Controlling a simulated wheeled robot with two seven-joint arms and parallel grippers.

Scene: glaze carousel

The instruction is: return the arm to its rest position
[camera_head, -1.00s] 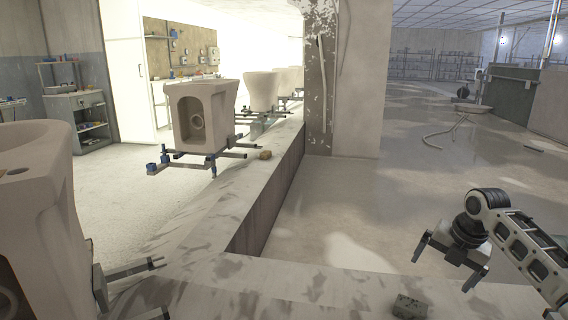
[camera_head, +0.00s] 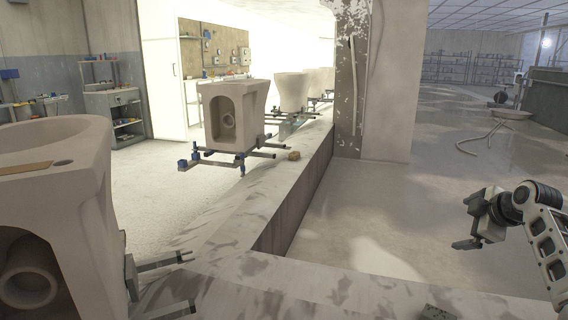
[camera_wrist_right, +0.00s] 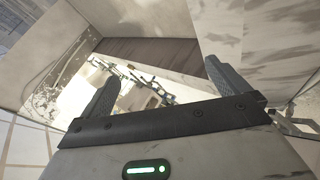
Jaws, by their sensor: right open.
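My right gripper (camera_head: 466,220) is at the right of the head view, raised in the air beyond the near ledge. Its two fingers are apart and point left, with nothing between them. In the right wrist view its fingers (camera_wrist_right: 160,72) are also apart and empty. My right arm comes in from the lower right edge. My left gripper is not in view.
A pale toilet body (camera_head: 80,200) stands close at left, with a flat tan piece (camera_head: 25,168) on it. Another toilet body (camera_head: 228,117) stands on a metal carrier farther back. A stone ledge (camera_head: 215,235) holds a tan block (camera_head: 294,155) and a grey block (camera_head: 437,313). Open floor lies beyond.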

